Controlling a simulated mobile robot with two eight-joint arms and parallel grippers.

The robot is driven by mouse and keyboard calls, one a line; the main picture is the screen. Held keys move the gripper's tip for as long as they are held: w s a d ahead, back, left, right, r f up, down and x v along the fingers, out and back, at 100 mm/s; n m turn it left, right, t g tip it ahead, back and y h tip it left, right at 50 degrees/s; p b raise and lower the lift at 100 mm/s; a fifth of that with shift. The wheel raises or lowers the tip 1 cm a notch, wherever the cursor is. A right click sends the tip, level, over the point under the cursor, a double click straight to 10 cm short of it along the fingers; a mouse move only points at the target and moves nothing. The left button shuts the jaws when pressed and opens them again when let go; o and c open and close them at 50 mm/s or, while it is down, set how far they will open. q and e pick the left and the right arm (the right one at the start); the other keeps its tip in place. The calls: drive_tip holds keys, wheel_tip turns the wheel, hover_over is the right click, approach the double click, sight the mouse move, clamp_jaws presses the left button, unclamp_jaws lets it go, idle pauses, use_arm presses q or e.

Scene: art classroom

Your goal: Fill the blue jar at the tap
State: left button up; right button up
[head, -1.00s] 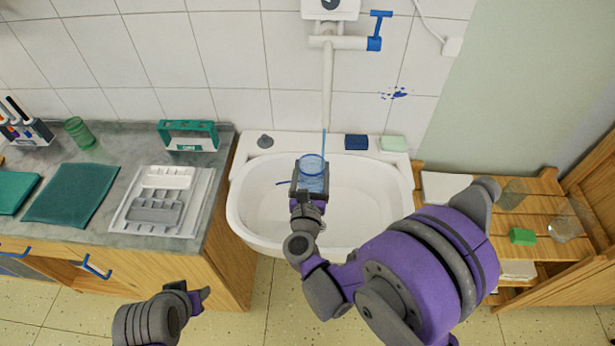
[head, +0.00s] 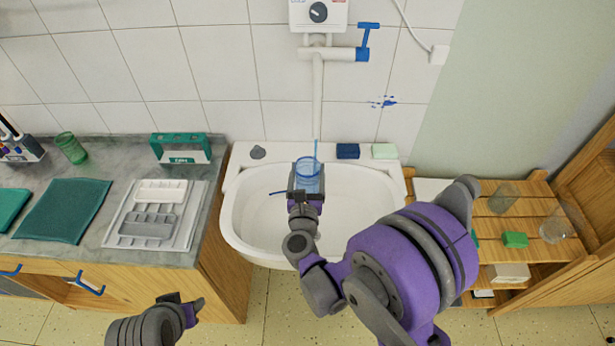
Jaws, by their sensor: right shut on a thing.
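The blue jar (head: 307,173) is see-through and stands upright over the white sink, below the tap's spout. My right gripper (head: 306,192) is shut on it from the near side and hides part of its lower body. The tap (head: 318,80) is a white pipe on the wall with a blue lever (head: 363,45) at its right. A thin blue stream (head: 316,149) runs from the spout down to the jar's mouth. The water level in the jar is hard to tell. My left gripper (head: 188,303) is low at the left, apart from everything; its opening is unclear.
The white sink (head: 240,222) has a dark blue sponge (head: 347,151) and a pale green block (head: 384,151) on its back ledge. A grey counter (head: 90,160) with trays and cloths stands left. A wooden shelf (head: 545,205) with glass jars stands right.

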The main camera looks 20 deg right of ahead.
drive_tip(key=d+x, duration=0.1)
drive_tip(key=x, duration=0.6)
drive_tip(key=shift+d, duration=0.35)
drive_tip(key=shift+s, duration=0.2)
idle(6.8)
